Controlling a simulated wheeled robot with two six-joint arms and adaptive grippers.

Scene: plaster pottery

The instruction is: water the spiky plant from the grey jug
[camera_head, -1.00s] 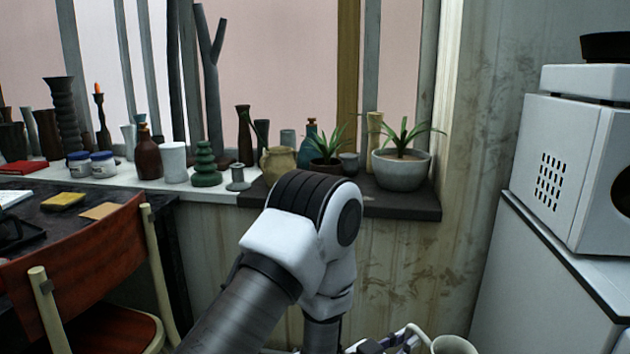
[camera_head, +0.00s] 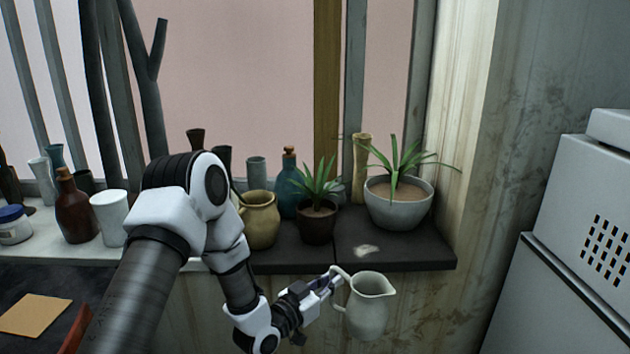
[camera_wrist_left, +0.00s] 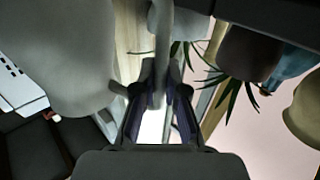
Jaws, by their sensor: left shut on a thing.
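The pale grey jug (camera_head: 368,308) is upright in front of the dark sill's edge, its spout to the right. My left gripper (camera_head: 334,280) is shut on its handle, on the jug's left side. In the left wrist view the jug (camera_wrist_left: 58,55) fills the left, and its handle (camera_wrist_left: 164,35) runs between the fingers (camera_wrist_left: 160,100). A spiky plant (camera_head: 318,184) stands in a dark brown pot (camera_head: 317,226) on the sill. Another long-leaved plant (camera_head: 398,160) grows in a wide grey-white bowl (camera_head: 400,208) to its right. The jug's inside is not clearly visible. My right gripper is out of view.
The dark sill (camera_head: 435,255) has bare room at its front right, with a pale patch (camera_head: 367,251). An ochre pot (camera_head: 260,222) and a blue bottle (camera_head: 288,190) stand left of the brown pot. A tan vase (camera_head: 361,160) stands behind. A white appliance (camera_head: 590,210) is at right.

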